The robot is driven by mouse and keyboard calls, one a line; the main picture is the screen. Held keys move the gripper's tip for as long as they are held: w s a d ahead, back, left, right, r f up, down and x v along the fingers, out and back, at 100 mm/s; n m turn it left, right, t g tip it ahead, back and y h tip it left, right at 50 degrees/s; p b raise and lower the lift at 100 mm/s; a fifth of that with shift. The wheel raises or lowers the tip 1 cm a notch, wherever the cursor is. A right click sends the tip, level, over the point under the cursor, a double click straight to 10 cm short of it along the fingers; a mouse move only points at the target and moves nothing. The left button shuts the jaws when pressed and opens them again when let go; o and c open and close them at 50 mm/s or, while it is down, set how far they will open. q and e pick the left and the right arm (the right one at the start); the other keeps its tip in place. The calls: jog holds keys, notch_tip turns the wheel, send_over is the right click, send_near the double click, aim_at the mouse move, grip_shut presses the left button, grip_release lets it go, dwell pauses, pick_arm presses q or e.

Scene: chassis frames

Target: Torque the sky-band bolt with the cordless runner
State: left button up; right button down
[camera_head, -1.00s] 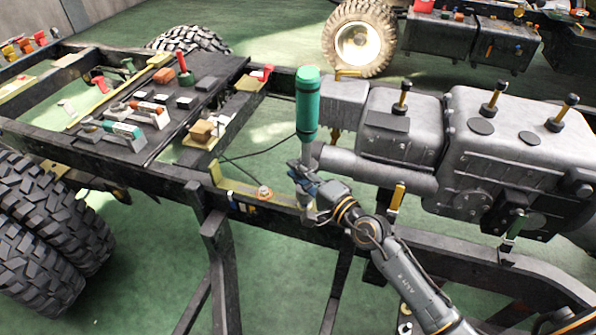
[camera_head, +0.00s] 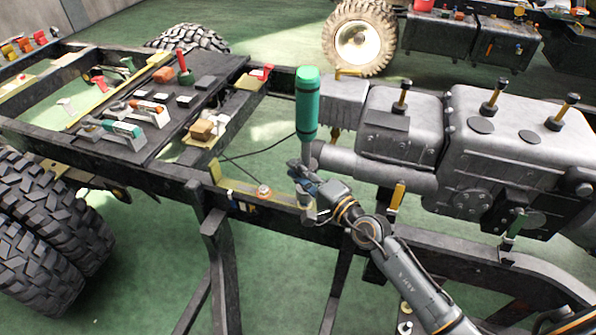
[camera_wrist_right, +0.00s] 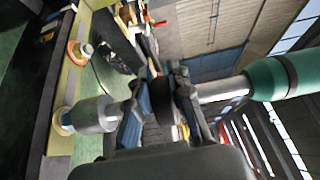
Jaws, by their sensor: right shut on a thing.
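The cordless runner (camera_head: 307,100) has a green body and a grey shaft, and stands nearly upright above the chassis rail. My right gripper (camera_head: 306,180) is shut around its grey shaft, below the green part. In the right wrist view, the runner's grey socket (camera_wrist_right: 96,115) points at a bolt with a pale ring (camera_wrist_right: 63,121) on the yellow bracket (camera_wrist_right: 68,85) and looks very close to or touching it. Its band colour is hard to tell. Another bolt with an orange ring (camera_head: 264,191) sits on the same bracket, left of the runner. My left gripper is out of view.
A large grey engine and gearbox block (camera_head: 510,140) stands right of the runner. A dark panel (camera_head: 185,90) with several clamps and tools lies at the left on the frame. Tyres (camera_head: 45,235) stand at the lower left. The green floor shows below the rail.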

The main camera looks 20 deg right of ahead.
jog(key=shift+f+b, duration=1.45)
jog(key=shift+f, duration=0.05)
dwell(1.8)
jog(key=shift+s+f, duration=0.1)
jog(key=shift+f, duration=0.3)
jog(key=shift+f, duration=0.15)
dwell(0.7)
jog(key=shift+a, duration=0.1)
dwell(0.4)
jog(key=shift+r, duration=0.25)
dwell(1.0)
jog(key=shift+r+p, duration=0.9)
jog(key=shift+p, duration=0.1)
jog(key=shift+r+p, duration=0.75)
jog(key=shift+r, duration=0.15)
notch_tip(320, 180, up, 5)
jog(key=p, duration=0.5)
